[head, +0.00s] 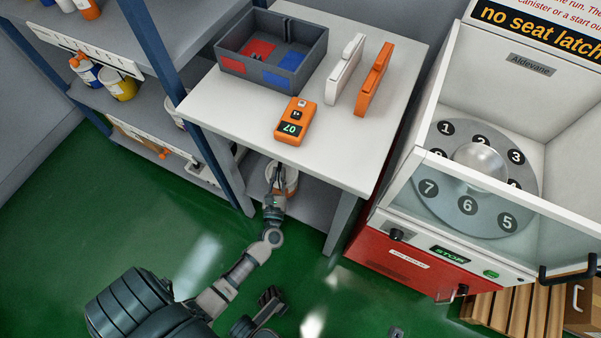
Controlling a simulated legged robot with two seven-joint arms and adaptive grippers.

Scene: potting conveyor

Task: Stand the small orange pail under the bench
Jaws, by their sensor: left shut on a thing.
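The bench (345,145) has a white top and grey legs, with a low shelf beneath it. A small pail (292,178) shows under the bench's front edge, pale with some orange, and partly hidden by my gripper. My left gripper (276,180) reaches in under the edge and is shut on the pail. The pail looks about upright. I cannot tell whether its base touches the low shelf.
On the bench are a grey divided bin (271,72), an orange handheld device (296,120), and white (345,70) and orange (373,80) upright pieces. Blue-post shelving (155,45) stands left, a red-and-white numbered machine (420,255) right. Green floor (90,220) is open in front.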

